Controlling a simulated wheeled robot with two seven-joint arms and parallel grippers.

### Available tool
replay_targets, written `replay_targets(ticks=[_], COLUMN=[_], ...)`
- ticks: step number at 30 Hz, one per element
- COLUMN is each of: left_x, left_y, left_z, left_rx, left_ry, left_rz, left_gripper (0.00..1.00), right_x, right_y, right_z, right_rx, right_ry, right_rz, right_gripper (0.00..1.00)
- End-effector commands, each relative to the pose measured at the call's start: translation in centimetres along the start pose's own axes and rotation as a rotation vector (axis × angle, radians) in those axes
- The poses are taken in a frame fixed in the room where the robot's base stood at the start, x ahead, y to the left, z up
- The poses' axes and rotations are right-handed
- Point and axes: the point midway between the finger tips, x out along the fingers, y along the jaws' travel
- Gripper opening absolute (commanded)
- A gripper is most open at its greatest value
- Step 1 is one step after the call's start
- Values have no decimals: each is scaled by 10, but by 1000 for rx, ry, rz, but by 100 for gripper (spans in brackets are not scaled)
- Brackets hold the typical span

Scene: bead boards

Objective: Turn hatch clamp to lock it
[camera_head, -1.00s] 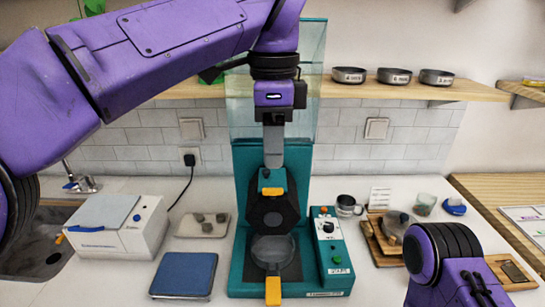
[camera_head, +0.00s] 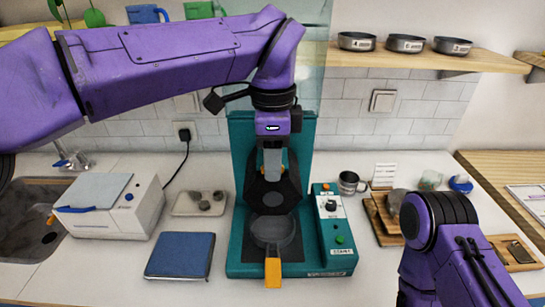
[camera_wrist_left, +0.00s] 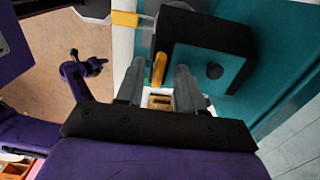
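The teal machine (camera_head: 240,240) stands on the counter with a dark hexagonal hatch (camera_head: 262,200). In the left wrist view, the orange-yellow clamp lever (camera_wrist_left: 158,70) is upright in front of the black hatch block (camera_wrist_left: 222,48). My left gripper (camera_head: 272,172) points down at the hatch from above. The left wrist view shows its two grey fingers (camera_wrist_left: 160,85) open, one on each side of the lever, with small gaps. In the head view the fingers hide most of the lever. My right arm is at the lower right; its small dark gripper (camera_wrist_left: 95,67) shows in the left wrist view.
An orange handle (camera_head: 273,272) sticks out at the machine's front below the round pan (camera_head: 272,232). A control box (camera_head: 335,235) stands to its right. A blue pad (camera_head: 180,256) and a white device (camera_head: 115,210) are on the left. A metal mug (camera_head: 349,183) stands at right.

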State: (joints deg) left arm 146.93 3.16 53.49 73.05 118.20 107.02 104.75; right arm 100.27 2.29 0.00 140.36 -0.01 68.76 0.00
Motion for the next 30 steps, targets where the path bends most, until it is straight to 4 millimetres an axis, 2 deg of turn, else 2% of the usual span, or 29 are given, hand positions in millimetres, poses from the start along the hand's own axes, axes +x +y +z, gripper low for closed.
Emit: replay_targets(ticks=[4,5,6,8,20,30], left_x=[0,0,0,0,0,0], left_y=[0,0,0,0,0,0], left_z=[0,0,0,0,0,0], left_rx=[0,0,0,0,34,252], left_ry=[0,0,0,0,-1,1], left_rz=[-1,-1,-1,-1,0,1], left_gripper=[37,31,18,0,0,0], right_x=[0,0,0,0,0,-1], right_y=[0,0,0,0,0,0], right_z=[0,0,0,0,0,0], right_rx=[0,0,0,0,0,0], right_ry=[0,0,0,0,0,0], right_rz=[0,0,0,0,0,0], right_gripper=[45,45,45,45,45,45])
